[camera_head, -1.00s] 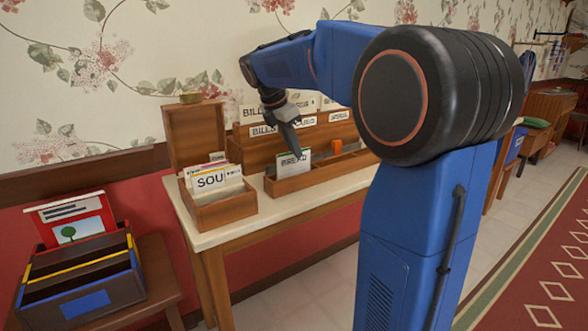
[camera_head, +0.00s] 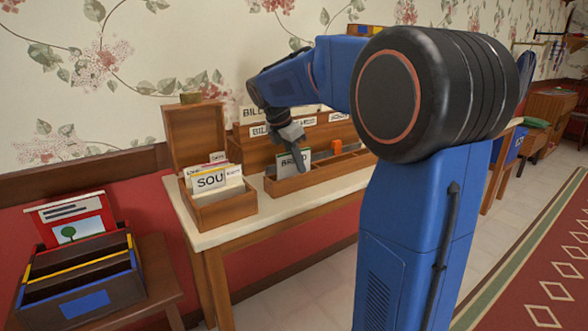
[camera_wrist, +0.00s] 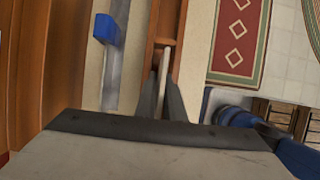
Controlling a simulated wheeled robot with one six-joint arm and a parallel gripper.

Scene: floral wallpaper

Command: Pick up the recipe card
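The recipe card (camera_head: 290,161) is a white card with dark lettering that seems to read BREAD. It stands upright at the left end of a low wooden tray on the table. My gripper (camera_head: 300,170) points down at this card and overlaps its right part in the head view. In the wrist view my gripper (camera_wrist: 162,85) has its two dark fingers on either side of a thin pale card edge (camera_wrist: 164,62). The fingers are close to the card. Whether they press on it cannot be made out.
A wooden box (camera_head: 225,211) with a SOUP-like card is to the left. A dark divided box (camera_head: 80,283) sits on a lower stand at far left.

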